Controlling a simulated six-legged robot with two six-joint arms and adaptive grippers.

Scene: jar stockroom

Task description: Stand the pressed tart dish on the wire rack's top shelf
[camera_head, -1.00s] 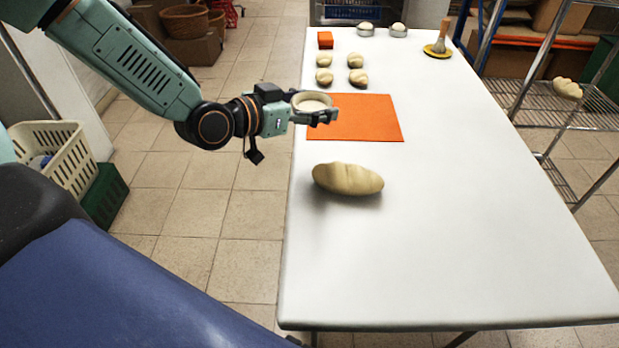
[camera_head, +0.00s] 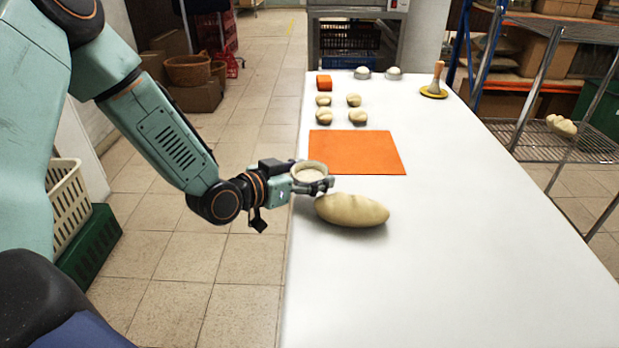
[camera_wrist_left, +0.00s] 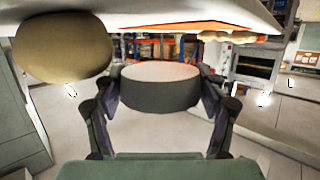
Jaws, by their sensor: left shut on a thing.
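The tart dish (camera_head: 311,168), a small round dish with a pale filling, is held by my left gripper (camera_head: 318,184) in the head view. The gripper is shut on it over the table's left edge, just behind the long dough loaf. In the left wrist view the dish (camera_wrist_left: 160,92) sits between both fingers, level, with a dark side and pale top. The wire rack (camera_head: 541,85) stands at the right, beyond the table. Its upper shelf (camera_head: 585,30) is only partly in view. My right gripper is not in view.
The white table (camera_head: 450,240) is largely clear on its right and near side. The loaf (camera_head: 352,210) lies close to my gripper. An orange mat (camera_head: 357,153), several dough pieces (camera_head: 354,100) and a wooden-handled tool (camera_head: 437,80) are farther back. Bread (camera_head: 562,126) lies on a lower rack shelf.

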